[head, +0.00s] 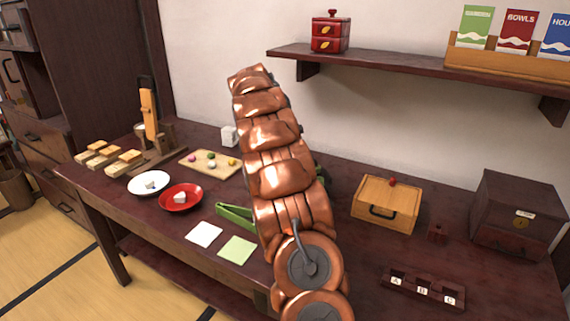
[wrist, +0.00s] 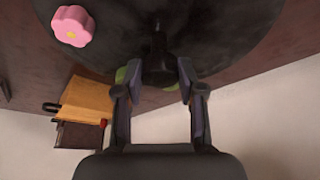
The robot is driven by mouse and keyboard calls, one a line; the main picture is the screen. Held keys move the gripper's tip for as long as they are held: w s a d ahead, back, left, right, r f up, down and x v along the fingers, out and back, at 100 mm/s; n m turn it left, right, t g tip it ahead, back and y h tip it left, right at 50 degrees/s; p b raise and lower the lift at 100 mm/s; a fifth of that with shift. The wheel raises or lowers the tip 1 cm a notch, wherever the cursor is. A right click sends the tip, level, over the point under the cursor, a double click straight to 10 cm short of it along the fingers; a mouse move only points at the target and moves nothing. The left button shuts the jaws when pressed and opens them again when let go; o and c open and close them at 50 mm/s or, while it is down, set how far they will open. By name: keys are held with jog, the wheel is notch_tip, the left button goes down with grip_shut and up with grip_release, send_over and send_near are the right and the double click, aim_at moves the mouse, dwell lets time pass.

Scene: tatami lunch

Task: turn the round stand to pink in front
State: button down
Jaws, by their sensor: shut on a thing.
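The round stand (wrist: 225,30) is a dark, worn disc filling the top of the wrist view. A pink flower-shaped piece (wrist: 72,25) with a yellow centre sits near its left edge there. My gripper (wrist: 160,70) has its two fingers on either side of a dark knob (wrist: 158,62) at the stand's edge and is shut on it. A bit of green shows just behind the fingers.
A wooden box (head: 387,205) and dark box (head: 515,225) stand right of my arm, with a lettered block (head: 423,290) in front. Left are a red plate (head: 165,198), white plate (head: 135,184), sweets board (head: 225,172) and two paper squares. A shelf (head: 380,62) hangs above.

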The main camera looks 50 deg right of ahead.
jog(key=shift+s, duration=0.1)
dwell(0.3)
jog(key=c, duration=0.7)
grip_release()
jog(key=shift+r, duration=0.1)
jog(key=v, duration=0.7)
jog(key=shift+a+r, duration=0.1)
jog(key=shift+a, duration=0.1)
